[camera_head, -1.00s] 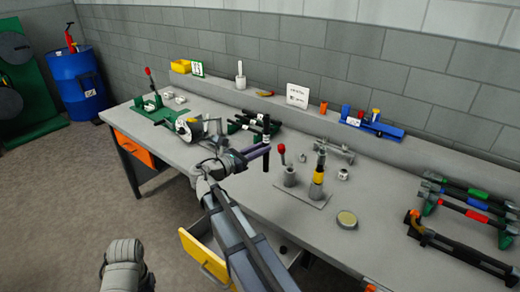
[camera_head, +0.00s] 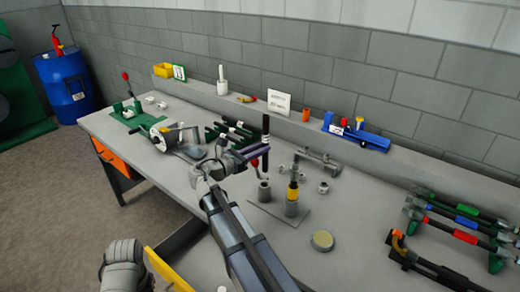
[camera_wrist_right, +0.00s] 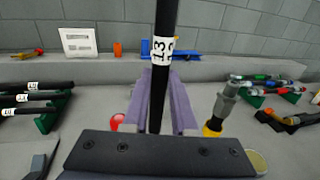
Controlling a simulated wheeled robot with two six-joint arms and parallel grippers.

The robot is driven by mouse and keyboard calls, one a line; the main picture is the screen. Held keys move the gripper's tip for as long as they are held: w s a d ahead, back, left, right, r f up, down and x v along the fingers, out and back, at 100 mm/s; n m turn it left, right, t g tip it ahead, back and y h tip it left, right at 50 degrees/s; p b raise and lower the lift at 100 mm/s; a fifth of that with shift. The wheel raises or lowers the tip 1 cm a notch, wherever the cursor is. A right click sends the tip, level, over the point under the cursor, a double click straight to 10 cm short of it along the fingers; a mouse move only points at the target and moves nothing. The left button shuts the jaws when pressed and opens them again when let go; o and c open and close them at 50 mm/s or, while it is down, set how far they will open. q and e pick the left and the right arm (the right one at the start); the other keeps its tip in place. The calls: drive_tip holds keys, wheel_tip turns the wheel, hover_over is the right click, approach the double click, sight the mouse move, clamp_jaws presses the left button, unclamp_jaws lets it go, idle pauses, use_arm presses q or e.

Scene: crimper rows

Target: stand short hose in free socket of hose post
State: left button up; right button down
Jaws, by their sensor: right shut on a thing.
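The short hose (camera_head: 266,126) is black with a white label and stands upright in my right gripper (camera_head: 264,150), which is shut on it. In the right wrist view the hose (camera_wrist_right: 163,47) rises between the purple fingers, its label facing the camera. The hose post (camera_head: 277,209) is a grey plate on the bench with two grey sockets. The right socket (camera_head: 291,207) holds an upright yellow-banded piece. The left socket (camera_head: 264,192) is just below the gripper, beside a red-knobbed stem (camera_head: 255,163). The hose's lower end is above the left socket; the gap is unclear.
Small metal fittings (camera_head: 323,187) and a grey bracket (camera_head: 318,161) lie behind the post. A round tin (camera_head: 322,240) is in front. Black hoses on green holders (camera_head: 232,133) lie behind the gripper.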

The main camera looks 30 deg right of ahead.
sight(264, 162)
drive_tip(key=shift+s+a+f+n+t+y+b, duration=0.1)
drive_tip(key=shift+f+n+t+y+b, duration=0.1)
drive_tip(key=shift+f+n+t+b, duration=0.5)
drive_tip(key=shift+s+d+f+n+t+y+b, duration=0.1)
drive_tip(key=shift+s+f+n+t+y+b, duration=0.15)
drive_tip(key=shift+f+t+b, duration=0.75)
drive_tip(key=shift+a+f+n+t+y+b, duration=0.15)
drive_tip(key=shift+f+n+t+b, duration=0.4)
drive_tip(key=shift+f+b, duration=0.7)
wheel_tip(264, 162, down, 8)
drive_tip(key=b, duration=0.7)
drive_tip(key=shift+r+b, duration=0.2)
drive_tip(key=shift+b, duration=0.1)
idle(1.6)
drive_tip(key=c, duration=0.6)
unclamp_jaws()
drive_tip(key=shift+c, duration=0.2)
drive_tip(key=v, duration=0.7)
drive_tip(key=shift+s+a, duration=0.15)
drive_tip(key=shift+a, duration=0.2)
